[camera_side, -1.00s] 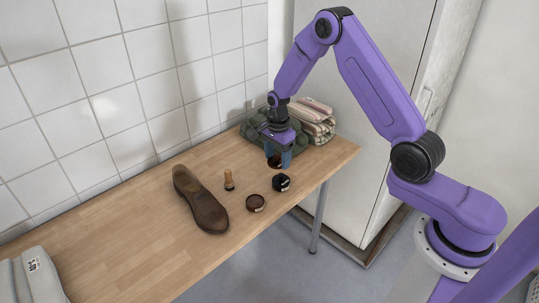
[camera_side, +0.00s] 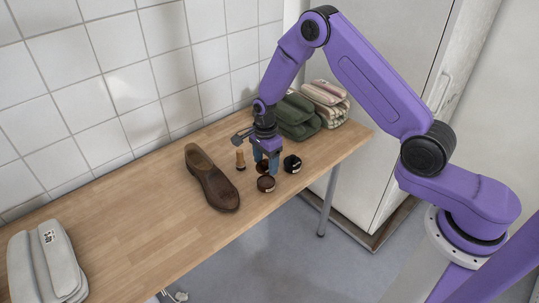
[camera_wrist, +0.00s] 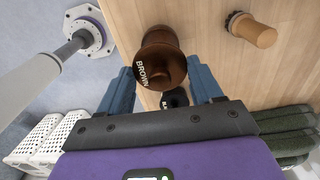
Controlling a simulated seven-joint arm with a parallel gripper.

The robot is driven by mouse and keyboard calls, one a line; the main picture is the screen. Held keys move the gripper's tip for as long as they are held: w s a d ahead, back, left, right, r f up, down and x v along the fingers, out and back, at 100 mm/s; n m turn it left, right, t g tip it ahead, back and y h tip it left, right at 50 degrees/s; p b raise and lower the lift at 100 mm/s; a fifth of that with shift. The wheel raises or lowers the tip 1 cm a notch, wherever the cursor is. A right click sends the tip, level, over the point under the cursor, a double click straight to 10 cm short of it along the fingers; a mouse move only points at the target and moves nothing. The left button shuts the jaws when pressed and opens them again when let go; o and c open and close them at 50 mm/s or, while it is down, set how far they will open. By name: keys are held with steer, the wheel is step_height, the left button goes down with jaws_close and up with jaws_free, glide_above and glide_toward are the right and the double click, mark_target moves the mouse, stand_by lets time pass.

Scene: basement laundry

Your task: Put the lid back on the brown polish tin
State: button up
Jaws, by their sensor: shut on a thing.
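The open brown polish tin (camera_side: 266,184) stands on the wooden table (camera_side: 120,220); in the wrist view it is partly covered by the lid. My gripper (camera_side: 266,168) is shut on the brown lid (camera_side: 262,168), between its blue fingers just behind the tin. In the wrist view, my gripper (camera_wrist: 160,76) has a finger on each side of the lid (camera_wrist: 166,70), which reads BROWN. The lid overlaps the tin (camera_wrist: 158,37) there; I cannot tell whether they touch.
A black tin (camera_side: 292,164) stands close to the right. A wooden-handled item (camera_side: 240,160) and a brown shoe (camera_side: 212,178) are to the left. Green (camera_side: 298,118) and striped (camera_side: 328,103) folded cloths lie behind.

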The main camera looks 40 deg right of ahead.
steer(key=shift+f, duration=2.5)
steer(key=shift+f, duration=0.15)
stand_by(0.4)
steer(key=o, duration=1.1)
steer(key=shift+o, duration=0.4)
steer(key=shift+r, duration=3.5)
